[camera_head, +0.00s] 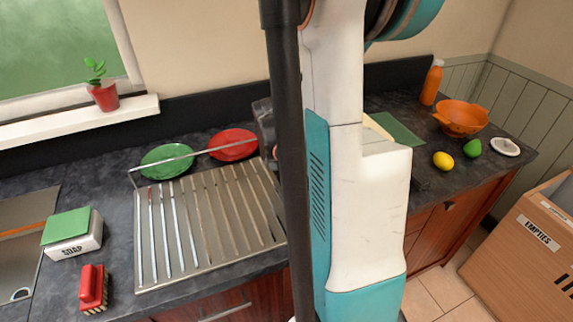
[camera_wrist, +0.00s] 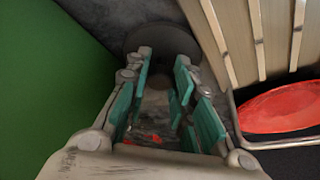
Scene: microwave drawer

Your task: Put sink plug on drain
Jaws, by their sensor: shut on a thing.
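A dark round disc, the sink plug (camera_wrist: 150,36), shows at the tips of my gripper (camera_wrist: 163,62) in the wrist view. The teal-padded fingers are shut on it; the exact grip on the plug is partly hidden. In the head view my gripper (camera_head: 266,128) shows only as a grey part left of my arm, beside the red plate, and the plug cannot be made out there. The steel sink (camera_head: 22,255) is cut off at the far left. A pale ring, likely the drain (camera_head: 20,295), shows low in it.
The drying rack (camera_head: 138,235) stands between the sink and my arm, with a green plate (camera_head: 167,161) and red plate (camera_head: 232,144) behind. A soap box (camera_head: 78,242) and red brush (camera_head: 93,288) stand beside the sink. An orange colander (camera_head: 461,118) and lemon (camera_head: 443,160) are right.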

